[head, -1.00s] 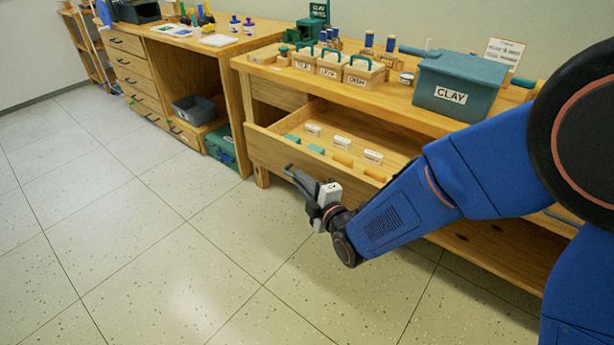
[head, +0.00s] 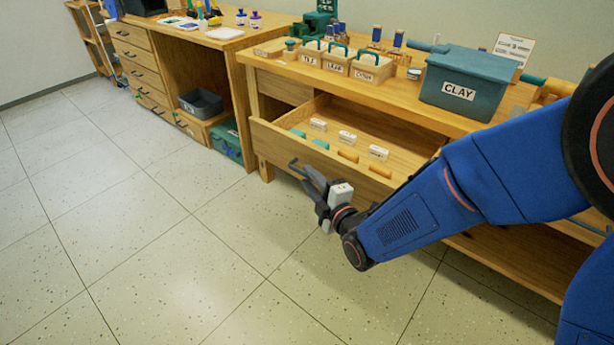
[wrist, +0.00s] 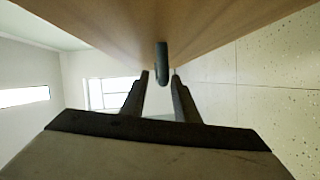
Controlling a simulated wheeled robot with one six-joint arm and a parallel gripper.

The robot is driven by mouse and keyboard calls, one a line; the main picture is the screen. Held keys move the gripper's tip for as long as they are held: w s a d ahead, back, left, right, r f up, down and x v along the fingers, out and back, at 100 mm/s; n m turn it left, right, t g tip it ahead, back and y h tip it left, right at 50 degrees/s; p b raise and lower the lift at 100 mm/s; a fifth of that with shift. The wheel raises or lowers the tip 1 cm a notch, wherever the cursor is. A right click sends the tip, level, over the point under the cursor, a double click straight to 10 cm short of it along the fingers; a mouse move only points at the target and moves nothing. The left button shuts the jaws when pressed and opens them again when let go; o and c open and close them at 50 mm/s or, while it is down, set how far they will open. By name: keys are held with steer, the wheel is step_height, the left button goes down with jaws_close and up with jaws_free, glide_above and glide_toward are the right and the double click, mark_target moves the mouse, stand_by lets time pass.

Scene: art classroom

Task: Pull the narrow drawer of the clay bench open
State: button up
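The clay bench (head: 418,110) stands along the wall at the right. A wooden drawer under its top is pulled well out, its front panel (head: 325,167) standing clear of the bench. Small white, teal and orange blocks lie inside it. A blue-grey bar handle (head: 295,167) is on the drawer front; it also shows in the wrist view (wrist: 161,62). My gripper (head: 312,182) is at this handle, in front of the drawer. In the wrist view my two fingers (wrist: 159,77) are apart, with the bar between their tips and a gap on each side.
A teal CLAY box (head: 468,88), labelled caddies (head: 338,62) and a sign (head: 513,47) stand on the bench top. A desk with drawers (head: 140,67) is at the left, with a grey bin (head: 201,102) beneath. The tiled floor (head: 150,240) in front is clear.

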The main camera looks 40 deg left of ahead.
steer(key=shift+v, duration=2.7)
steer(key=shift+w, duration=0.1)
